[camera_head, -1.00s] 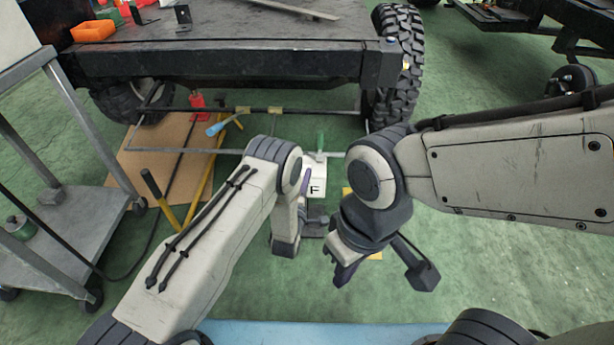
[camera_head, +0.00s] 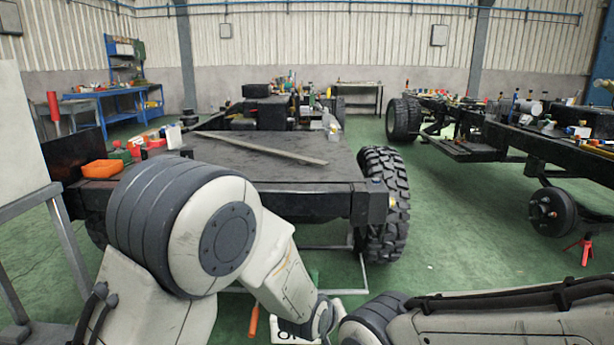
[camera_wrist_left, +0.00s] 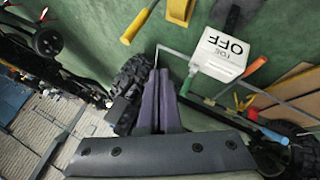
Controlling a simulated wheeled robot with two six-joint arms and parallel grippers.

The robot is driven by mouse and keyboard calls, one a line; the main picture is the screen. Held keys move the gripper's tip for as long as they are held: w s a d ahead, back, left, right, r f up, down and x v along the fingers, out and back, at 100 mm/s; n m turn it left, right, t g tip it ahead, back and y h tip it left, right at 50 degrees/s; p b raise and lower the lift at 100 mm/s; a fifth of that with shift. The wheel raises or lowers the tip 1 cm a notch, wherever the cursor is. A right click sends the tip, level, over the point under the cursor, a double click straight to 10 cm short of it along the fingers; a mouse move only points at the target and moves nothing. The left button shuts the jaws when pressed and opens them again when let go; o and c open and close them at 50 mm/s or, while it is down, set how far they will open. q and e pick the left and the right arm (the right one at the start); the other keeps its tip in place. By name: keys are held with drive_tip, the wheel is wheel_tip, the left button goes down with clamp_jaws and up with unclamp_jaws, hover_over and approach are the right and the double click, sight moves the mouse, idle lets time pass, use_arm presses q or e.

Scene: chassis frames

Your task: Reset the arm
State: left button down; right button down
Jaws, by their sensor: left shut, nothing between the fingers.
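My left arm (camera_head: 215,235) fills the lower left of the head view, raised and bent, with its far links reaching toward the bottom centre. Its fingertips do not show there. In the left wrist view my left gripper (camera_wrist_left: 162,95) has its two purple fingers shut together with nothing between them. My right arm (camera_head: 480,315) lies low along the bottom right edge of the head view. Its gripper is out of the frame.
A dark truck chassis (camera_head: 285,173) with a big tyre (camera_head: 383,200) stands just ahead. An orange bin (camera_head: 102,168) sits on it. A white box marked OFF (camera_wrist_left: 222,55) is on the green floor. A second chassis (camera_head: 530,145) stands at right.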

use_arm(q)
drive_tip(key=s+a+r+m+g+y, duration=0.1)
drive_tip(key=s+a+r+m+g, duration=0.25)
drive_tip(key=s, duration=0.65)
drive_tip(key=s+a+r+m+g+y, duration=0.15)
drive_tip(key=s+a+m, duration=0.25)
drive_tip(key=s, duration=0.6)
drive_tip(key=s+a+r+m+g+y, duration=0.1)
drive_tip(key=s+a+r+m+g, duration=0.25)
drive_tip(key=s, duration=0.65)
wheel_tip(320, 180, up, 34)
drive_tip(key=p, duration=3.5)
drive_tip(key=shift+w+a+r+n+t, duration=0.15)
drive_tip(key=shift+w+a+n+t, duration=0.1)
drive_tip(key=shift+w+n+t, duration=0.1)
